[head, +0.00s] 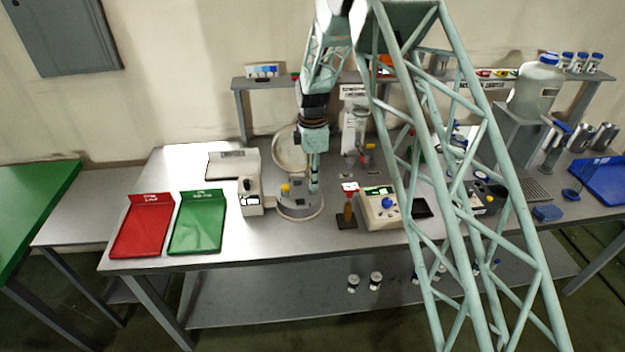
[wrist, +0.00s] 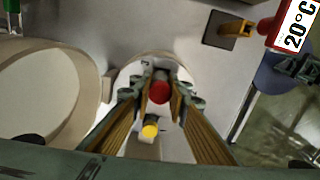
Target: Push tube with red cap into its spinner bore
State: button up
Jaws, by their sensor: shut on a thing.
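The red cap (wrist: 159,92) of the tube sits between the fingers of my gripper (wrist: 160,86) in the wrist view, and the gripper is shut on it. The tube's body is hidden under the cap, so I cannot tell how deep it sits. In the head view my gripper (head: 314,188) points down at the right part of the round grey spinner (head: 300,211); the red cap is not clear there. A yellow cap (wrist: 150,131) stands on the spinner close to the red one; it also shows in the head view (head: 285,188).
A round pale open bowl or ring (wrist: 48,88) lies close beside the spinner. A small stand with an amber piece (head: 348,212) and a red-and-white sign (head: 350,187) is to the right. Red (head: 142,230) and green (head: 197,224) trays lie left, past a white device (head: 250,198).

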jog(key=shift+f+b, duration=0.75)
jog(key=shift+f, duration=0.7)
dwell(0.4)
jog(key=o, duration=0.9)
jog(key=shift+r, duration=0.1)
notch_tip(320, 180, up, 10)
jog(key=shift+r, duration=0.95)
dwell(0.3)
